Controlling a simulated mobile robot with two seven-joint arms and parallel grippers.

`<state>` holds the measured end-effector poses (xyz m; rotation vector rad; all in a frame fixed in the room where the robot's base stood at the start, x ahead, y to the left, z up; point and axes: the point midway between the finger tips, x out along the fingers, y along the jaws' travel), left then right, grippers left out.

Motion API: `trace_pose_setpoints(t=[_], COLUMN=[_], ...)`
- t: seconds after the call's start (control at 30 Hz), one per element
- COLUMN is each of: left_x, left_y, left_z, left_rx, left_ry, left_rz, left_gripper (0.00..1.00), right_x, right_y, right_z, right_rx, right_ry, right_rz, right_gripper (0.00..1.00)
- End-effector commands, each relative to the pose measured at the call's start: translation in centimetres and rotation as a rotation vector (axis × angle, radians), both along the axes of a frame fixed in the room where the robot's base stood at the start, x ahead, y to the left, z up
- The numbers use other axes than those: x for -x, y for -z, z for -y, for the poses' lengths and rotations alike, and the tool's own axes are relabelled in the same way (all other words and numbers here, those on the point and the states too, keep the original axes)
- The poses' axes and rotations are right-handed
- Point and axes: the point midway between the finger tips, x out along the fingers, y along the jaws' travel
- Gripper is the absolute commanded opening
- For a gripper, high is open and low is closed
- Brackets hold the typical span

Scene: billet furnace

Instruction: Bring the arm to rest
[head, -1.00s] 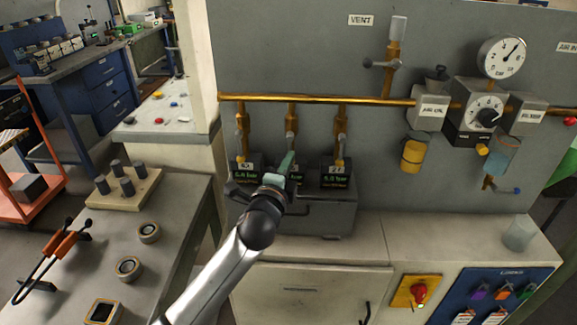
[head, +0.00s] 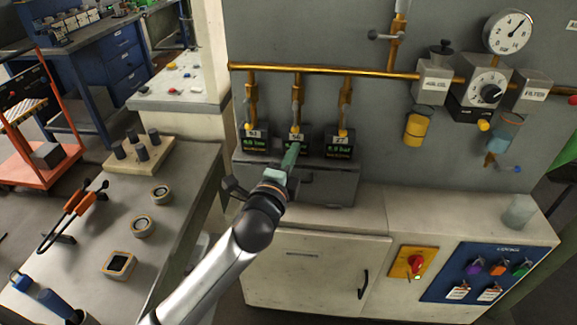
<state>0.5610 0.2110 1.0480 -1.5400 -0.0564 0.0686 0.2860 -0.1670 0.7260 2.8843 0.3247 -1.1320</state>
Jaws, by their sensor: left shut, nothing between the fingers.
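My left arm comes in from the lower left of the head view. Its gripper (head: 290,158) is shut and empty, in front of the small pressure displays on the grey block (head: 325,187). The fingers cover part of the middle display. The left display (head: 255,141) and right display (head: 339,150) glow green. I cannot tell whether the fingertips touch anything. My right gripper is not in view.
A brass pipe (head: 330,72) with three drop valves runs above the displays. A white cabinet (head: 310,270) stands below. The bench (head: 185,200) at left holds a peg board (head: 165,158), rings and orange-handled tongs (head: 80,202).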

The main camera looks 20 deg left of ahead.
Motion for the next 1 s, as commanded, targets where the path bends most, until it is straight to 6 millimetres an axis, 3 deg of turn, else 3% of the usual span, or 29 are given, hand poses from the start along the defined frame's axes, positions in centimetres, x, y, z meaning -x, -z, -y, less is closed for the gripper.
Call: trace_pose_setpoints(t=[0.2, 0.47, 0.57, 0.67, 0.77, 0.9, 1.0], left_x=[3.0, 3.9, 4.2, 5.5, 8.3, 14.4, 19.2], left_y=[0.1, 0.1, 1.8, 6.2, 12.6, 21.3, 25.9], left_z=[0.3, 0.4, 0.6, 1.1, 1.9, 3.1, 3.7], left_rx=[-0.001, 0.002, 0.053, 0.202, 0.446, 0.847, 1.107], left_ry=[0.001, 0.002, 0.011, 0.032, 0.033, -0.041, -0.14], left_rz=[-0.001, -0.003, -0.037, -0.129, -0.267, -0.463, -0.566], left_gripper=[0.0, 0.0, 0.0, 0.0, 0.0, 0.0, 0.0], right_x=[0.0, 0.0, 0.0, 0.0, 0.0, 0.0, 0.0], right_y=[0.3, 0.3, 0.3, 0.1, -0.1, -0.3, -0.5], right_z=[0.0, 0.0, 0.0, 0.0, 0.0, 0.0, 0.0], right_rx=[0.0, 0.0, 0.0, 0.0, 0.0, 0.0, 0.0], right_ry=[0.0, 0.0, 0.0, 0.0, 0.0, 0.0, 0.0], right_rz=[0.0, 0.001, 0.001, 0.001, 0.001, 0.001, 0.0], right_gripper=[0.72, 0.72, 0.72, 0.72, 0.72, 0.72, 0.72])
